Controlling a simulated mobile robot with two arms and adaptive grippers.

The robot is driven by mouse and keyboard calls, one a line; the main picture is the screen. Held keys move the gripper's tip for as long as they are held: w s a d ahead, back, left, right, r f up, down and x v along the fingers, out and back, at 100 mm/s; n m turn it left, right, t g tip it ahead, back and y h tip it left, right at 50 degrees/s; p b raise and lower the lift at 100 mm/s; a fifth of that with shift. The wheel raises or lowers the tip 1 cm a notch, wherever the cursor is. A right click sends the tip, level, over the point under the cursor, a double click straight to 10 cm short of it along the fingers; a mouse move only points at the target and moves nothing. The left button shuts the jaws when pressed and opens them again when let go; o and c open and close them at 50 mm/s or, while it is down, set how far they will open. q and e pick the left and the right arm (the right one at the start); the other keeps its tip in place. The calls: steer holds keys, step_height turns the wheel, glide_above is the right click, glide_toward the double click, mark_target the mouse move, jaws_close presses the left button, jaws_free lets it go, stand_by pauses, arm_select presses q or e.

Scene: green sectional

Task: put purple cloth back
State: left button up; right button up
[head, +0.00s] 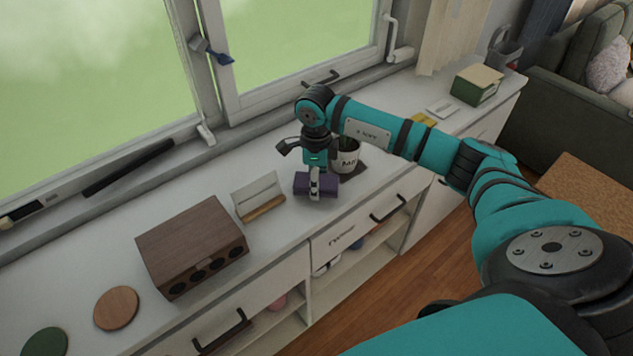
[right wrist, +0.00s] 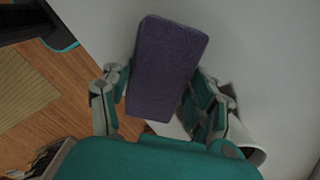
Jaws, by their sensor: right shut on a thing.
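The purple cloth (head: 326,186) is a folded, block-like piece at the white counter top, just in front of the white mug. My right gripper (head: 315,184) comes down on it from above and is shut on it. In the right wrist view the purple cloth (right wrist: 165,70) lies between the two fingers of my right gripper (right wrist: 160,92). I cannot tell whether the cloth touches the counter or is held just above it. My left gripper is not in view.
A white mug (head: 347,160) with a plant stands on a dark mat (head: 352,172) close behind the cloth. A card on a wooden stand (head: 264,208) and a brown wooden box (head: 192,243) are to the left. The counter's front edge is close.

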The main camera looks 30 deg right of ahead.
steer(key=shift+f, duration=0.95)
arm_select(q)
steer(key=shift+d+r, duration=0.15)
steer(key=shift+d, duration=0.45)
arm_select(e)
steer(key=shift+f, duration=0.1)
steer(key=o, duration=1)
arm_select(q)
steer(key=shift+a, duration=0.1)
arm_select(e)
steer(key=shift+o, duration=0.2)
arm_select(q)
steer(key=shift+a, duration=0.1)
